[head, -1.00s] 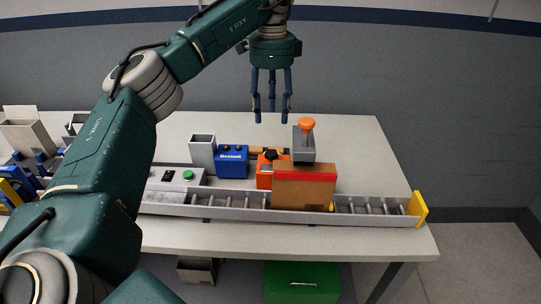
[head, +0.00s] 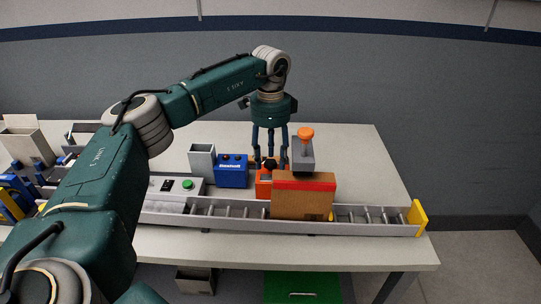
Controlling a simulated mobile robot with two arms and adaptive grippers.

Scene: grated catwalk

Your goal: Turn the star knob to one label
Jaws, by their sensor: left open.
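The dark star knob (head: 270,163) sits on top of a small orange box (head: 263,186) behind the conveyor. My left gripper (head: 270,165) points down with its fingers open, spread around the knob. I cannot tell whether they touch it. The labels are too small to read, and I cannot tell where the knob points. A brown carton hides the lower right part of the orange box. My right gripper is not in view.
The brown carton (head: 301,204) with a red band stands on the roller conveyor (head: 375,228). A grey stand with an orange top knob (head: 306,134) is close right of the gripper. A blue box (head: 232,171) and grey bin (head: 202,161) stand left. The table's right back is clear.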

